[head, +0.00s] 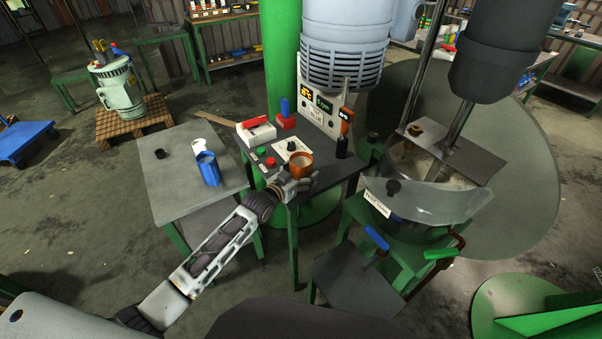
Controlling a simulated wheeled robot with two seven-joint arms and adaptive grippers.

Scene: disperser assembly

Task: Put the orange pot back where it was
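The orange pot (301,166) is at the front of the dark control table, upright with its open top showing. My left gripper (300,182) is at the pot's near side, and its fingers overlap the pot's lower edge in the head view. The fingers are small and partly hidden, so I cannot tell whether they are closed on the pot or only beside it. I also cannot tell whether the pot rests on the table or is slightly raised. My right gripper is not in view.
The control table (336,171) also holds a red and white box (256,132) and an orange-topped tool (345,125). The mixing vessel (430,202) stands at right.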

